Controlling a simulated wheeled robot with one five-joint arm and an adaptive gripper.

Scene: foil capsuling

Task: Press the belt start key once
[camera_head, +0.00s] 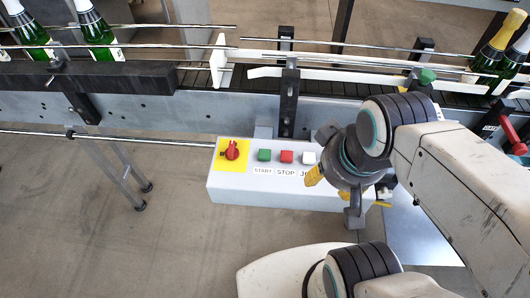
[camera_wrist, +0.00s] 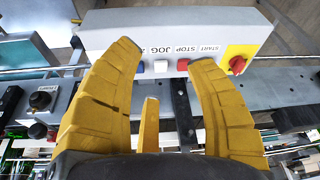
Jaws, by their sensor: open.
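The green start key (camera_head: 264,155) sits on the front control box (camera_head: 240,186), above a START label. Right of it are the red stop key (camera_head: 286,157) and the white jog key (camera_head: 308,158). My gripper (camera_head: 348,190) is at the right part of the box, right of the start key and apart from it. In the wrist view my gripper (camera_wrist: 164,57) has its yellow fingers spread, with nothing between them. The box appears upside down there, with the stop key (camera_wrist: 183,65) and jog key (camera_wrist: 160,66) between the fingertips. The right finger hides the start key in that view.
A red rotary switch (camera_head: 232,150) on a yellow plate is left of the start key. A conveyor (camera_head: 190,78) with rails runs behind the box, carrying green bottles (camera_head: 97,31). A red-handled lever (camera_head: 513,136) is at the far right.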

